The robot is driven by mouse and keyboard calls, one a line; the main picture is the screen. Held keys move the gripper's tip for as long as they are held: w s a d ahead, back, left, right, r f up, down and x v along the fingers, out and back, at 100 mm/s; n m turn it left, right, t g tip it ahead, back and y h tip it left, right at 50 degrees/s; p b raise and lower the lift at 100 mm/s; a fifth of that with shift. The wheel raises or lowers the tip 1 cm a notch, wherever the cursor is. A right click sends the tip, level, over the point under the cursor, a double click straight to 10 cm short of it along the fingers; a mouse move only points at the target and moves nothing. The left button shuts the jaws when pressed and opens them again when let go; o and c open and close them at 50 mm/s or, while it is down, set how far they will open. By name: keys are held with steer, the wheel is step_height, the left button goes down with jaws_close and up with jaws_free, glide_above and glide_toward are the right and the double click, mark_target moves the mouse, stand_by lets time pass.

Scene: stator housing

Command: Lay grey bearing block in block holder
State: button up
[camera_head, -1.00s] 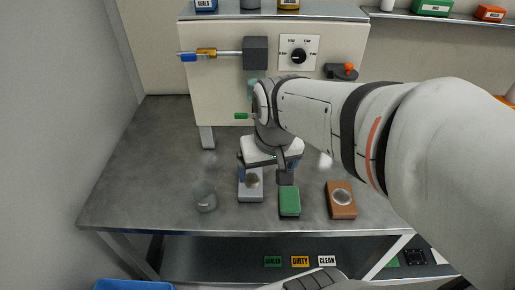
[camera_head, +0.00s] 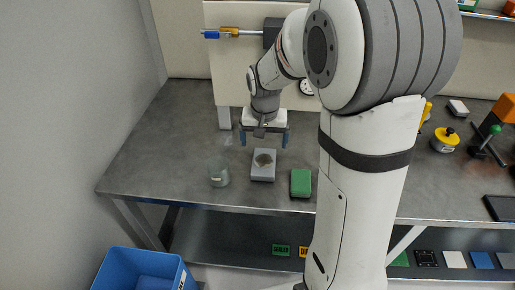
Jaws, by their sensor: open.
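The grey bearing block (camera_head: 263,172) lies flat on the metal bench, with a round brownish face on top. My gripper (camera_head: 264,140) points down just behind and above the block. Its two blue-tipped fingers are spread wide with nothing between them, and it appears clear of the block. I cannot pick out the block holder with certainty; my arm covers a large part of the bench to the right.
A clear glass (camera_head: 218,174) stands left of the block and a green block (camera_head: 300,183) lies to its right. A yellow-topped pot (camera_head: 445,139) and a black-based fixture (camera_head: 487,145) stand far right. A blue bin (camera_head: 143,272) is at lower left. The bench's left side is clear.

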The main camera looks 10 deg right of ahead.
mark_target(264, 161)
steer(key=shift+w+f, duration=0.35)
steer(key=shift+f, duration=0.2)
steer(key=shift+w+f, duration=0.3)
steer(key=shift+f, duration=0.5)
steer(key=f, duration=0.7)
steer(key=shift+d+f+p, duration=0.1)
steer(key=shift+d+p, duration=0.15)
steer(key=shift+p, duration=0.15)
steer(key=c, duration=1.5)
